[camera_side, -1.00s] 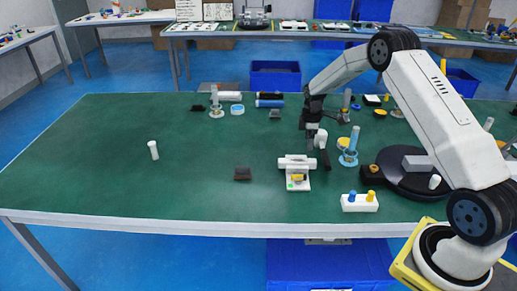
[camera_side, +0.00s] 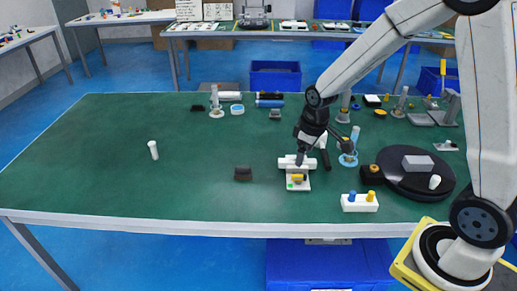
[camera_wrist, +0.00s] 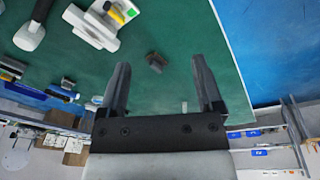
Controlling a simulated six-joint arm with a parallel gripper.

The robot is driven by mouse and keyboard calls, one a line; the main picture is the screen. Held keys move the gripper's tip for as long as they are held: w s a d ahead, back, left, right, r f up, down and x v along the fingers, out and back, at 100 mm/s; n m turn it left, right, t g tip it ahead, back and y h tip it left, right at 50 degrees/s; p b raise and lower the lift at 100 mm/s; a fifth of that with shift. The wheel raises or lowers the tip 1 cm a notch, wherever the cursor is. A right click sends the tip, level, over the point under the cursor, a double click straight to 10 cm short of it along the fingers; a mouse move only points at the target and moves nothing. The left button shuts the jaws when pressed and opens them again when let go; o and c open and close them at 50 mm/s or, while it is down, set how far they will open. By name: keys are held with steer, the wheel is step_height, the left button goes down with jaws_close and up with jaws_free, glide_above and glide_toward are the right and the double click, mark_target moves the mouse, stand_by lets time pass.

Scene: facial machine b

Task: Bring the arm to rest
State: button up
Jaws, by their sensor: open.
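My gripper (camera_side: 323,151) is open, its dark fingers spread apart. In the side view it hangs near the white device with a yellow part (camera_side: 297,184); I cannot tell how high it is above the table. The white device also shows there at the upper left (camera_wrist: 98,28), off to the side of the fingers. A dark block (camera_side: 242,174) lies to the left of the device and also shows in the wrist view (camera_wrist: 155,61).
A white cylinder (camera_side: 153,150) stands alone at the left. A white box with blue and yellow knobs (camera_side: 359,206) is near the front edge. A black round base (camera_side: 440,190) with a grey block (camera_side: 418,163) is at the right. The table's left part (camera_side: 80,170) is mostly clear.

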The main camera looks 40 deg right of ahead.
steer(key=s+a+m, duration=0.1)
steer(key=s+a, duration=0.2)
steer(key=s, duration=0.2)
steer(key=s+a+r+m, duration=0.1)
steer(key=s+a+m, duration=0.1)
steer(key=s, duration=0.4)
steer(key=shift+a+t, duration=0.4)
